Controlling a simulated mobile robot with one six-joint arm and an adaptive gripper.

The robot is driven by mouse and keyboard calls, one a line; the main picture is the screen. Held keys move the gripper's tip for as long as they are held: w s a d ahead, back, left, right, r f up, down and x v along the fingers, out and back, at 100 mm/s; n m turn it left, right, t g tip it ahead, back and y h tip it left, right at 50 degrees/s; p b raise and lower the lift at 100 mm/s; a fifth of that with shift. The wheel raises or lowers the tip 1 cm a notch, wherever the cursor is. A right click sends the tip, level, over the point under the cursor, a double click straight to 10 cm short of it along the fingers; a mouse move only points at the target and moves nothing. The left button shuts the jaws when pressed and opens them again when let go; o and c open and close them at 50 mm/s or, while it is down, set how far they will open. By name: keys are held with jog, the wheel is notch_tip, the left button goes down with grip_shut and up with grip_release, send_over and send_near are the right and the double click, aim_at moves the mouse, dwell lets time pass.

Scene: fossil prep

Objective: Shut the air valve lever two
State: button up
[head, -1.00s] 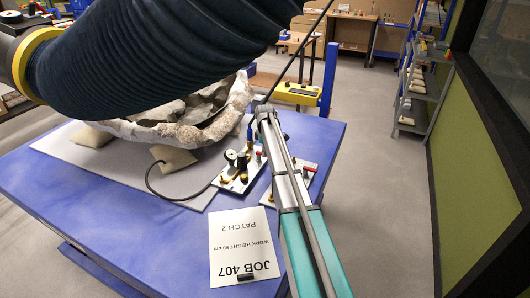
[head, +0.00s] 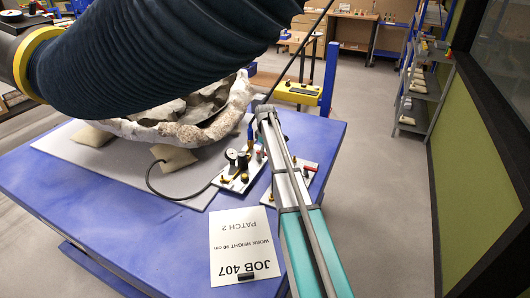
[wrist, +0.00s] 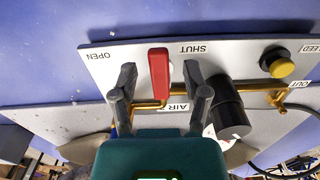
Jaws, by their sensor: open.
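In the wrist view a red valve lever (wrist: 159,72) sits on a brass pipe, on a pale panel (wrist: 225,62). It points up the picture, between the printed words OPEN at left and SHUT at right, nearer SHUT. My gripper (wrist: 161,76) is open, with one finger on each side of the lever and a visible gap on both sides. In the head view a red lever (head: 309,168) shows on the right panel (head: 299,181), partly behind my arm. No number two is readable on either. My gripper's fingers cannot be made out in the head view.
A black cylinder (wrist: 228,105) stands right of the lever, and a yellow knob (wrist: 281,67) sits beyond it. A second panel with a gauge (head: 231,155) and hose is left of my arm. A dark ribbed duct (head: 160,55) hangs over the fossil (head: 180,130). A job card (head: 243,245) lies on the blue table (head: 150,240).

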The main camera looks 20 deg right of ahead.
jog(key=shift+w+d+n, duration=0.1)
jog(key=shift+n, duration=0.3)
jog(key=shift+w+n, duration=0.1)
jog(key=shift+n, duration=0.3)
notch_tip(320, 180, up, 14)
jog(key=p, duration=1.4)
jog(key=s+a+f+m+b, duration=0.1)
jog(key=s+a+m, duration=0.1)
jog(key=s+a, duration=0.3)
jog(key=s+a+f+m+b, duration=0.2)
jog(key=s+a, duration=0.3)
jog(key=s, duration=0.8)
jog(key=s+a+f+m+b, duration=0.1)
jog(key=s+a+m, duration=0.3)
jog(key=s, duration=0.5)
jog(key=shift+s+a+f, duration=0.25)
jog(key=shift+a, duration=0.5)
jog(key=s+a+m, duration=0.2)
jog(key=s+a, duration=0.1)
jog(key=s, duration=0.5)
jog(key=shift+s, duration=0.4)
